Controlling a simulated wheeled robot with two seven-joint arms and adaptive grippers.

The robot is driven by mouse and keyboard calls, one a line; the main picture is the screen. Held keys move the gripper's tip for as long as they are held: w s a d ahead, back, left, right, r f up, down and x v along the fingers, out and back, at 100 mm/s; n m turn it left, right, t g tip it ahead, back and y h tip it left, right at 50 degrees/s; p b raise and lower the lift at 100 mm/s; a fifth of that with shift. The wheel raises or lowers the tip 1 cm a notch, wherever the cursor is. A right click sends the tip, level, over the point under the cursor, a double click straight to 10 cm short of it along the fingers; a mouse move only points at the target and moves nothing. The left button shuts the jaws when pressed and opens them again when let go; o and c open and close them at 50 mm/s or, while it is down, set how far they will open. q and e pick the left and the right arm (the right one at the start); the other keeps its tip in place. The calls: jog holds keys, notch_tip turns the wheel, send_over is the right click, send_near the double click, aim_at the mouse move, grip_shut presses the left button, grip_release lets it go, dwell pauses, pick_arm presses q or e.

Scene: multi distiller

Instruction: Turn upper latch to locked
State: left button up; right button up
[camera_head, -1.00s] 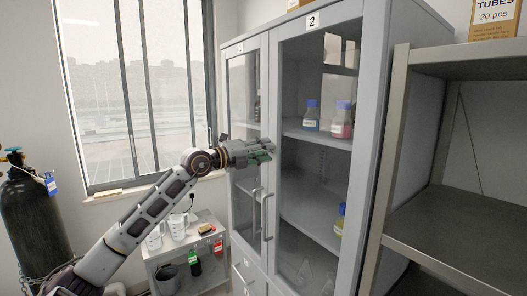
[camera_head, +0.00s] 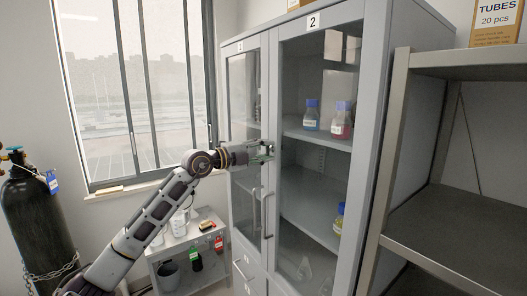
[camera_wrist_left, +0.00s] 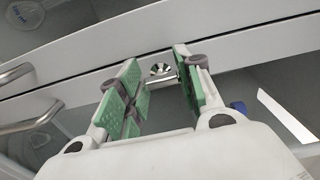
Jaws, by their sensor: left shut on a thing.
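The upper latch (camera_wrist_left: 160,70) is a small silver knob with a short lever on the grey cabinet door frame, seen in the left wrist view. My left gripper (camera_wrist_left: 157,75) has its green-padded fingers on either side of it and is shut on it. In the head view, my left gripper (camera_head: 268,151) reaches the cabinet where the two glass doors meet, above the door handles. The latch is mostly hidden by the fingers there, and I cannot tell its angle well. My right gripper is not in view.
The grey cabinet (camera_head: 376,130) holds several blue-capped bottles behind glass. Its vertical door handles (camera_head: 265,214) sit just below my gripper. A metal shelf (camera_head: 455,225) stands at the right, a small cart (camera_head: 205,238) below my arm, and a gas cylinder (camera_head: 38,225) at the left.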

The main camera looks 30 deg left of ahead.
pick_arm(q)
jog(key=o, duration=1)
jog(key=shift+o, duration=0.2)
jog(key=shift+s, duration=0.15)
jog(key=v, duration=1.1)
jog(key=shift+s+a, duration=0.2)
jog(key=shift+s, duration=0.15)
dwell(0.5)
